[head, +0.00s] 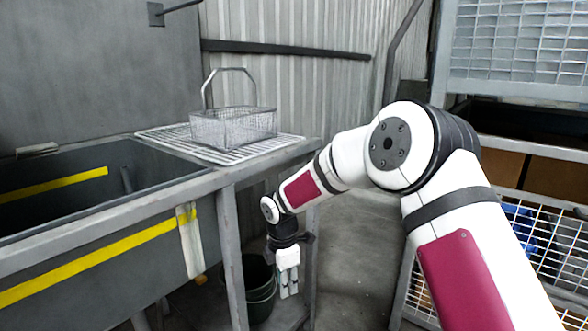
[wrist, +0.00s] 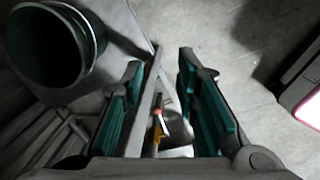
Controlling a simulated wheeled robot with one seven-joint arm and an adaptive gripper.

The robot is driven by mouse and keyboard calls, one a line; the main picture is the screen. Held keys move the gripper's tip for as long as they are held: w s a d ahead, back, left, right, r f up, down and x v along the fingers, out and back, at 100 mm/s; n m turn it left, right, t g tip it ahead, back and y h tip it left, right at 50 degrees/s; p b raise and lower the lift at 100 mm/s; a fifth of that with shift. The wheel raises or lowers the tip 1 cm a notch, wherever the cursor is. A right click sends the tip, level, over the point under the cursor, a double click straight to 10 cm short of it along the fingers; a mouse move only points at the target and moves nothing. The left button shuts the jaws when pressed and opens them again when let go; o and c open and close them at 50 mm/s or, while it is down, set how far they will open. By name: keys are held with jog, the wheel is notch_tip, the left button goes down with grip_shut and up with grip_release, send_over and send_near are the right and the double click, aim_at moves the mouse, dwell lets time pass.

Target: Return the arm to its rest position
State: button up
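My white and maroon arm (head: 385,150) reaches in from the lower right, bends at a raised elbow and slopes down to the left. My gripper (head: 288,288) hangs pointing down in front of the metal table's right end, below its top. In the wrist view my gripper (wrist: 160,85) has its teal-padded fingers spread wide apart. A grey bar and a small orange and red item (wrist: 158,133) show between the fingers, and I cannot tell their distance. I see no object held.
A wire basket (head: 234,127) with a raised handle stands on the slatted rack (head: 160,136) beside the sink (head: 70,178). A mesh cage rack (head: 555,240) stands right. Floor between is clear.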

jog(key=s+d+r+m+h, duration=0.1)
jog(key=s+d+r+m, duration=0.5)
jog(key=s+d+r, duration=0.4)
jog(key=s+d+r+m+h, duration=0.1)
jog(key=s+d+r+m, duration=0.55)
jog(key=s+r, duration=0.45)
jog(key=s+d+m+y, duration=0.15)
jog(key=s+m, duration=0.25)
jog(key=s, duration=0.4)
jog(key=s+d+m, duration=0.2)
jog(key=s+m, duration=0.1)
jog(key=s, duration=0.5)
jog(key=s+d+m+y, duration=0.15)
jog(key=s+m, duration=0.25)
jog(key=s, duration=0.5)
notch_tip(320, 180, up, 39)
jog(key=t+p, duration=0.3)
jog(key=p, duration=3.3)
jog(key=shift+h, duration=0.4)
jog(key=shift+n, duration=0.25)
